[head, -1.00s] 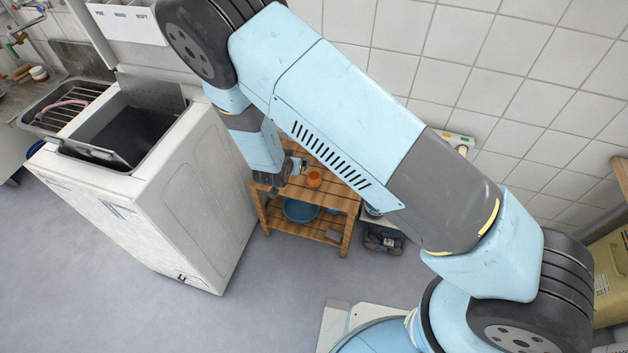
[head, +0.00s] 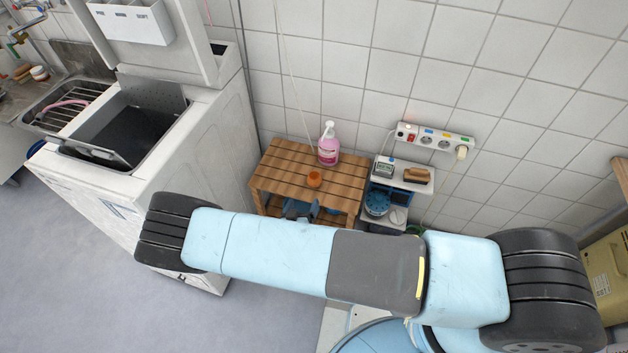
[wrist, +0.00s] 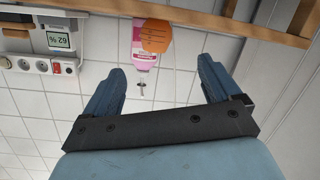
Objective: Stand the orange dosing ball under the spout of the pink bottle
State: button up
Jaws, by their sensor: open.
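The orange dosing ball (head: 314,179) rests on the slatted wooden table (head: 275,180). The pink bottle (head: 328,152), with a white pump top, stands upright behind it and slightly right, near the tiled wall. In the head view the ball is apart from the bottle, toward the table's front. The wrist view is upside down; there the ball (wrist: 155,36) overlaps part of the bottle (wrist: 141,58). My gripper (wrist: 160,65) is open, with nothing between its fingers. In the head view my arm hides most of it near the table's front edge.
The white washing machine (head: 205,130) with its lid up stands left of the table. To the right is a small white shelf (head: 402,171) with a brush and a display device. A power strip (head: 435,137) is on the wall. Grey floor (head: 70,260) is clear at left.

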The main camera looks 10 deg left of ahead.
aim_at(312, 184)
jog(key=x, duration=0.7)
jog(key=shift+d+x, duration=0.2)
jog(key=shift+x, duration=1.1)
jog(key=shift+d+x, duration=0.15)
jog(key=shift+x, duration=1.15)
jog(key=shift+r, duration=0.15)
jog(key=shift+c, duration=0.5)
jog(key=c, duration=1.1)
jog(key=shift+c, duration=0.2)
